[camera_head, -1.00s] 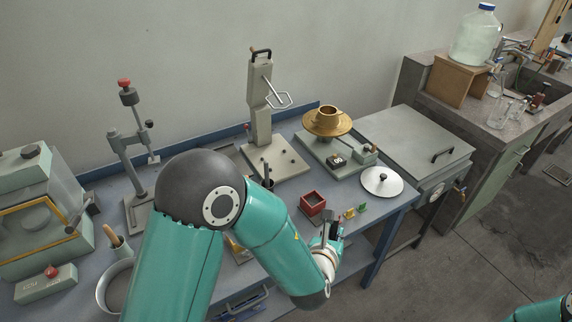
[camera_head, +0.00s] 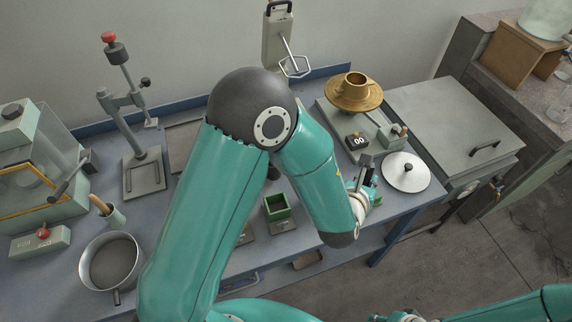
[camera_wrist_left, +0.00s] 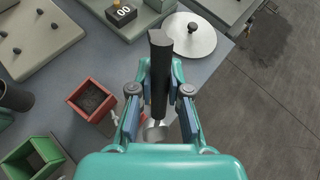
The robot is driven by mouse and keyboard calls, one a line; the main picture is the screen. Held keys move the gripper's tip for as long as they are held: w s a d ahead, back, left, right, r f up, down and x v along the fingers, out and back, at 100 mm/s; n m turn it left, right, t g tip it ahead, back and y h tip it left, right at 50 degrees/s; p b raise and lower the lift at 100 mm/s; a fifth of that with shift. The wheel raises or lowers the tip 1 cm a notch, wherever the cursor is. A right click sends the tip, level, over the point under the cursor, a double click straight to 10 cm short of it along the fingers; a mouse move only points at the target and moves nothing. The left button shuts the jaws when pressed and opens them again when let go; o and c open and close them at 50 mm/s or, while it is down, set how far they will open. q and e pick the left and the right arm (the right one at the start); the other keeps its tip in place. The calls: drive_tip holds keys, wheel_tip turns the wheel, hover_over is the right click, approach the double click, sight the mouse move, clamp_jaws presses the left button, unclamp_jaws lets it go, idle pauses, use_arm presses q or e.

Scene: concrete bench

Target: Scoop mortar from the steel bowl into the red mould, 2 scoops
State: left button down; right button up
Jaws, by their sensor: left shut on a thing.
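My left gripper (camera_head: 362,190) is shut on the dark handle of a scoop (camera_wrist_left: 160,75). In the left wrist view the fingers (camera_wrist_left: 160,92) grip the handle from both sides, and a pale metal end shows below. The red mould (camera_wrist_left: 76,97) stands on the bench left of the gripper in that view, with dark grey inside; whether that is mortar I cannot tell. My arm hides it in the head view. The steel bowl (camera_head: 135,265) with grey contents is at the bench's front left, far from the gripper. My right gripper (camera_head: 392,317) is barely visible at the bottom edge.
A green mould (camera_head: 277,208) stands close to the red one. A brass flow table (camera_head: 354,95), a small black display (camera_head: 356,141) and a round white lid (camera_head: 405,172) are near the gripper.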

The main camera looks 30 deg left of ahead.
use_arm(q)
drive_tip(key=shift+w+a+n, duration=0.2)
drive_tip(key=shift+a+n, duration=0.1)
drive_tip(key=shift+a, duration=0.15)
drive_tip(key=a+r+n+g+y+b, duration=0.2)
drive_tip(key=a+n+g+y+b, duration=0.5)
drive_tip(key=a+n, duration=0.75)
drive_tip(key=s+a+n+g+h+b, duration=0.2)
drive_tip(key=s+n+g+h+b, duration=0.1)
drive_tip(key=s+n, duration=0.6)
drive_tip(key=shift+r+n+g+h, duration=0.2)
drive_tip(key=shift+n+g+h, duration=0.7)
drive_tip(key=shift+n, duration=1.05)
drive_tip(key=shift+a, duration=0.15)
